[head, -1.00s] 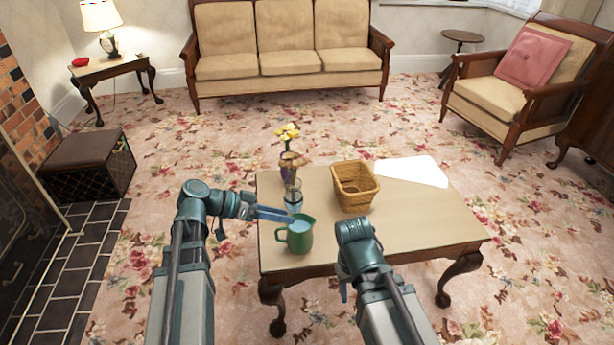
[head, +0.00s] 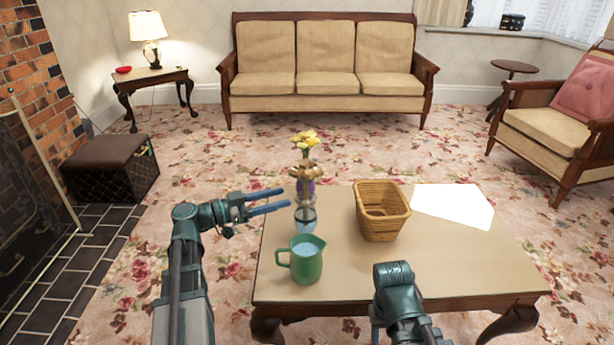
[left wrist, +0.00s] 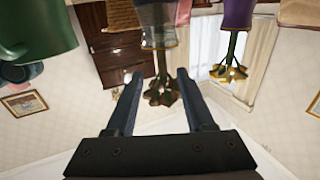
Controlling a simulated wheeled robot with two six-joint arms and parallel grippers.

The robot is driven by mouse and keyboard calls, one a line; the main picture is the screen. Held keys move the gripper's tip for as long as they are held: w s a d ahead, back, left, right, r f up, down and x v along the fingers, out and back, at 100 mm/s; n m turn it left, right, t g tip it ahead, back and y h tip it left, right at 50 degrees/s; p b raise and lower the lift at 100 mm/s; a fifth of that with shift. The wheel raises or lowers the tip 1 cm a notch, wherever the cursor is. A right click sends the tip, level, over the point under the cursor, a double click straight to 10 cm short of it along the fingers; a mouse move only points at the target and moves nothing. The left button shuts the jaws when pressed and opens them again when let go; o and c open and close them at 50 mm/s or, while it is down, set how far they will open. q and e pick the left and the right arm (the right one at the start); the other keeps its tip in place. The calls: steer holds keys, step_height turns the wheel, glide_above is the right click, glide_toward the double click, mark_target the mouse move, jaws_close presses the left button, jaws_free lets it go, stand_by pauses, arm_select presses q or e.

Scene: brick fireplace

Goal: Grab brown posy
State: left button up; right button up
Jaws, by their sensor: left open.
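The brown posy (head: 303,174) stands upright in a clear glass vase (head: 306,219) on the table, with its blooms above the rim. In the left wrist view the picture is upside down, and the posy (left wrist: 161,92) hangs from the glass vase (left wrist: 158,28). My left gripper (head: 287,199) is open and empty, just left of the posy and vase. In the left wrist view the posy shows between the fingers (left wrist: 160,74); I cannot tell whether its stems are between the tips. My right arm is at the lower right, its gripper out of sight.
Yellow flowers (head: 305,138) in a purple vase (head: 309,188) stand just behind the posy. A green jug (head: 306,264) stands in front of it. A wicker basket (head: 381,228) and a white sheet (head: 453,206) are to the right on the wooden table (head: 450,262).

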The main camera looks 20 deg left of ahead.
mark_target(299, 193)
arm_select(q)
steer(key=x, duration=0.6)
steer(key=shift+w+d, duration=0.15)
steer(key=shift+d, duration=0.05)
steer(key=x, duration=0.5)
steer(key=shift+w+a+r, duration=0.1)
steer(key=shift+w, duration=0.05)
jaws_close()
